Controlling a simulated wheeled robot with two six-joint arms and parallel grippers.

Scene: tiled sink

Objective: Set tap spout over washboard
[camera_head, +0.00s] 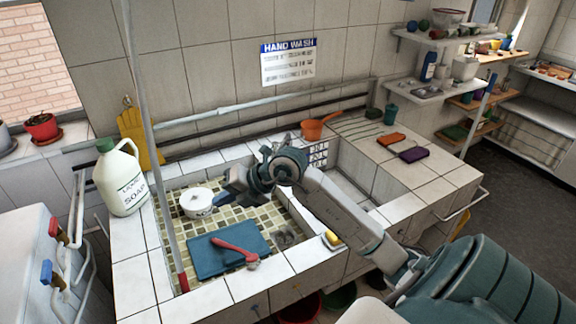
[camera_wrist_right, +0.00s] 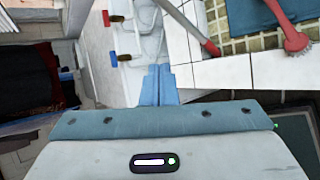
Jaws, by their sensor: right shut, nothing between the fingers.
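I cannot clearly identify the washboard either. A flat blue-teal slab (camera_head: 212,262) lies in the basin with a red brush (camera_head: 238,250) on it. A second, pale basin (camera_head: 357,172) is partly hidden by my arm. My left gripper is out of view.
A long pale rod (camera_head: 148,110) with a red tip stands at the basin's left side. A soap jug (camera_head: 121,180) stands on the left rim. An orange pan (camera_head: 315,130) and two cloths sit at the right. Red and blue handles (camera_head: 48,270) are at far left.

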